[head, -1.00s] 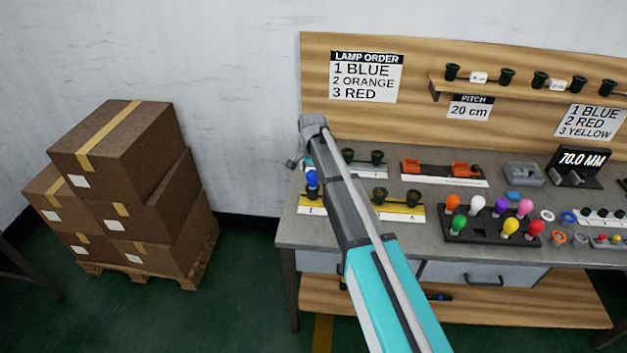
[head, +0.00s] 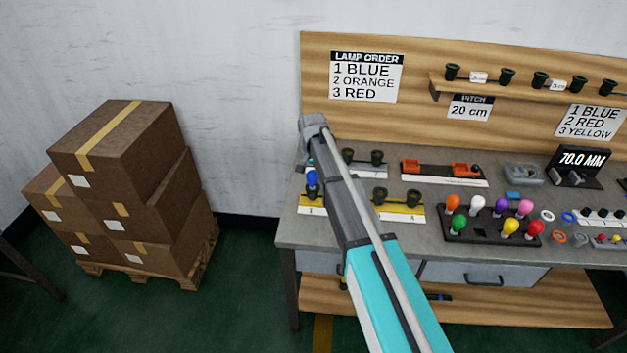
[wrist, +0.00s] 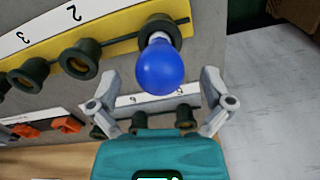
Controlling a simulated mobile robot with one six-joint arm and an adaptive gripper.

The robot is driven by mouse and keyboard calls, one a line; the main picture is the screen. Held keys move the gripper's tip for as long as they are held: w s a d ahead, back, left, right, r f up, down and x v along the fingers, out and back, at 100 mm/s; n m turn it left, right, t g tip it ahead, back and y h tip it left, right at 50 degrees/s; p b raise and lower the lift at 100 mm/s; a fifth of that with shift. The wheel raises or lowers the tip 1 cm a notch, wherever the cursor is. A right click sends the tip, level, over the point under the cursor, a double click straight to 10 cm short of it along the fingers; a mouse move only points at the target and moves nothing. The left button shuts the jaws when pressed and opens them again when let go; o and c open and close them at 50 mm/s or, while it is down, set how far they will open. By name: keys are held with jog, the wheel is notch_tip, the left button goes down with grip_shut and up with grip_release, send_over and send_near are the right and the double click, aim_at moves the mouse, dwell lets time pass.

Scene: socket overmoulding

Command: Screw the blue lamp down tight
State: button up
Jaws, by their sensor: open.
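The blue lamp (wrist: 160,68) stands in the end socket (wrist: 158,27) of the yellow strip in the wrist view. Its white base shows at the socket mouth, and it looks slightly tilted. In the head view the blue lamp (head: 312,180) is at the left end of the yellow strip (head: 372,213). My gripper (wrist: 162,92) is open, its two fingers apart on either side of the lamp's lower edge in the picture. I see no contact between fingers and lamp. In the head view my arm hides the gripper's fingers and part of the strip.
Empty dark sockets (wrist: 80,60) sit along the yellow strip beside the lamp. A second socket strip (head: 370,170) lies behind it. A tray of coloured lamps (head: 490,236) is to the right. Stacked boxes (head: 118,190) stand left of the bench.

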jog(key=shift+n, duration=2)
jog(key=shift+n, duration=2.3)
